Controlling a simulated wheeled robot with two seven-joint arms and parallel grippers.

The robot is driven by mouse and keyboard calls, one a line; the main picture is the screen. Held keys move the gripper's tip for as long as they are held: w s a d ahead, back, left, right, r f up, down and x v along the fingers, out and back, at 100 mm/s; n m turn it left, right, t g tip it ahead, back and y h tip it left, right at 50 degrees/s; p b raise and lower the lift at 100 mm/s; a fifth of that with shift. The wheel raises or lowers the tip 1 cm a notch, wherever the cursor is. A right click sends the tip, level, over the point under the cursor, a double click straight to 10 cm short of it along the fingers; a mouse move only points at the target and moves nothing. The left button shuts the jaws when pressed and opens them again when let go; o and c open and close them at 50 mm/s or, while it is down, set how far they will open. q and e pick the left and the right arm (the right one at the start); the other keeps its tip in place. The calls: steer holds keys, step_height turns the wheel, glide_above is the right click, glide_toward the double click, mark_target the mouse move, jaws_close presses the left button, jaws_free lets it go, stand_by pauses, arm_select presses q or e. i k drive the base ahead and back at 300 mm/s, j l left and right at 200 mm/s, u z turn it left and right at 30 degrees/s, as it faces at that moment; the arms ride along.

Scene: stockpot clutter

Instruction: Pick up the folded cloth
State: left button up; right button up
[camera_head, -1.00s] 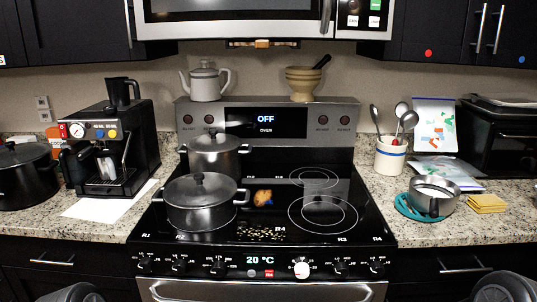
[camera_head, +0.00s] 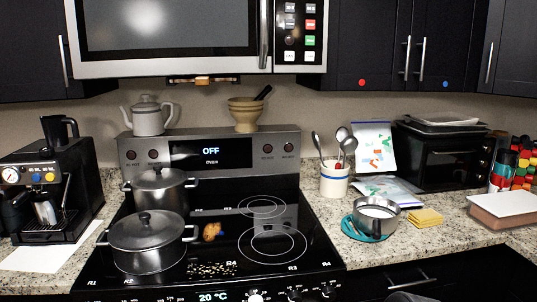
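The folded cloth (camera_head: 425,218) is a small yellow folded stack. It lies flat on the right-hand granite counter, just right of a metal saucepan (camera_head: 377,215) that rests on a teal trivet (camera_head: 357,232). A narrow strip of counter seems to lie between the cloth and the pan. Nothing covers the cloth. Neither gripper is recognisable in the head view.
A black toaster oven (camera_head: 443,158) stands behind the cloth. A utensil crock (camera_head: 334,181) and plastic bags (camera_head: 386,188) are behind the pan. A white-topped box (camera_head: 503,208) and spice jars (camera_head: 519,165) are to the right. Bare counter lies in front of the cloth. Two pots (camera_head: 147,243) (camera_head: 160,190) stand on the stove.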

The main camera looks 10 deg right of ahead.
mark_target(425, 218)
steer(key=z, duration=1.35)
